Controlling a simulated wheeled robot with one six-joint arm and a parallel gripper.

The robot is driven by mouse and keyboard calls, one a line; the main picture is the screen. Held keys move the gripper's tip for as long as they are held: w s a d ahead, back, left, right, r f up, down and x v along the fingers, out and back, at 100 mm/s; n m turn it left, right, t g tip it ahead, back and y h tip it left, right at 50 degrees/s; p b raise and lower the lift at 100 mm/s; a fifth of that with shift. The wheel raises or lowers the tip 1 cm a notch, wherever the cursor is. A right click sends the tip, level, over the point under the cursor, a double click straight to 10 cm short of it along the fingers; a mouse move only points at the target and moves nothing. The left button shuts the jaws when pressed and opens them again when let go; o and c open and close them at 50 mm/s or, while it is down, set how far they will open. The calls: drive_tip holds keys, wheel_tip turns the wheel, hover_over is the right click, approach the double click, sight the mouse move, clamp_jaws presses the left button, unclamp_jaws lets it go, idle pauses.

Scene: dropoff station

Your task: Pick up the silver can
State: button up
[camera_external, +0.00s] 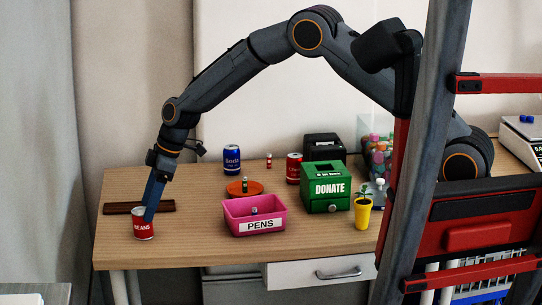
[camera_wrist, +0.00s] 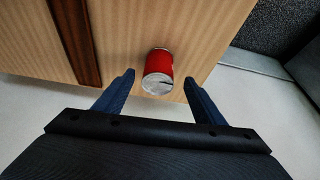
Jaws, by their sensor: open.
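A red can with silver ends and a "BEANS" label (camera_external: 144,226) stands upright at the left front of the table. It also shows in the wrist view (camera_wrist: 158,66), where its silver end faces me. My gripper (camera_external: 149,213) points down at this can, and its fingers overlap the can's top in the external view. In the wrist view my gripper (camera_wrist: 160,78) is open, with the can between and just beyond the fingertips. I see no can that is silver all over.
A dark brown strip (camera_external: 115,208) lies beside the can. A pink PENS bin (camera_external: 243,219), an orange disc (camera_external: 233,188), a blue soda can (camera_external: 231,160), another red can (camera_external: 293,168), a green DONATE box (camera_external: 325,188) and a yellow pot (camera_external: 362,214) stand to the right.

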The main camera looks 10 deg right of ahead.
sight(143, 223)
drive_tip(key=shift+p+x, duration=0.9)
drive_tip(key=shift+x, duration=1.75)
drive_tip(key=shift+w+a, duration=0.15)
